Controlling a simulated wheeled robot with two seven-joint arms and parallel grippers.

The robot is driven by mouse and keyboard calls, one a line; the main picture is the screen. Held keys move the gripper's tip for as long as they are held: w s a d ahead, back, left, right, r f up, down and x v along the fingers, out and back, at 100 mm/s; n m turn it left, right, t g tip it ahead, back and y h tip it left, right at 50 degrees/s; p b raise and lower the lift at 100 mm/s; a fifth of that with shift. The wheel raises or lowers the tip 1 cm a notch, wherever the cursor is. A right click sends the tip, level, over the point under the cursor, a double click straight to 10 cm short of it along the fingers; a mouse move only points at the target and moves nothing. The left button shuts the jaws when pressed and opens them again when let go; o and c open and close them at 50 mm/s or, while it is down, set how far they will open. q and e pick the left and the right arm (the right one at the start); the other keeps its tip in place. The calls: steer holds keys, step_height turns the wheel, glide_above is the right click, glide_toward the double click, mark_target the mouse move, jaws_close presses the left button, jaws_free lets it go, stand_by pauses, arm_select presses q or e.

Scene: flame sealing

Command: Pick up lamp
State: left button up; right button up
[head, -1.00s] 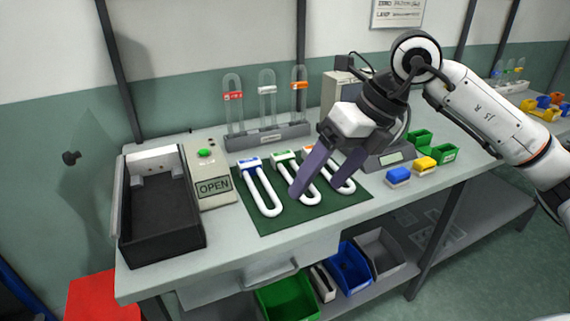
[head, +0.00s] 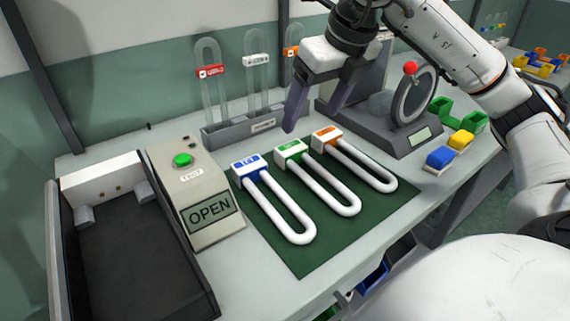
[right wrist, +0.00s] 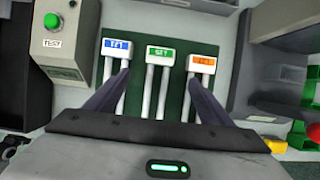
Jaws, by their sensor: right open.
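Three white U-shaped lamps lie side by side on a dark green mat (head: 312,258). Their end caps point away from me: the blue-labelled lamp (head: 289,212), the green-labelled lamp (head: 322,192) and the orange-labelled lamp (head: 362,171). My right gripper (head: 313,116) is open and empty, above the cap ends of the lamps. In the right wrist view, the green-labelled lamp (right wrist: 160,52) lies between the spread fingers of the right gripper (right wrist: 158,80), below them. The blue (right wrist: 118,45) and orange (right wrist: 201,64) caps lie to either side. My left gripper is not in view.
A rack (head: 245,130) with clear upright tubes stands behind the mat. A box with a green button and an OPEN display (head: 213,212) and a black tray (head: 130,255) are left. A round dial device (head: 410,135) and coloured blocks (head: 441,158) are right.

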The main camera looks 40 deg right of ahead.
steer(key=b, duration=0.1)
glide_above(295, 150)
steer(key=s, duration=0.2)
steer(key=f, duration=0.6)
steer(key=shift+s+a+f, duration=0.15)
steer(key=shift+s+f, duration=0.05)
steer(key=x, duration=0.5)
steer(key=c, duration=1.2)
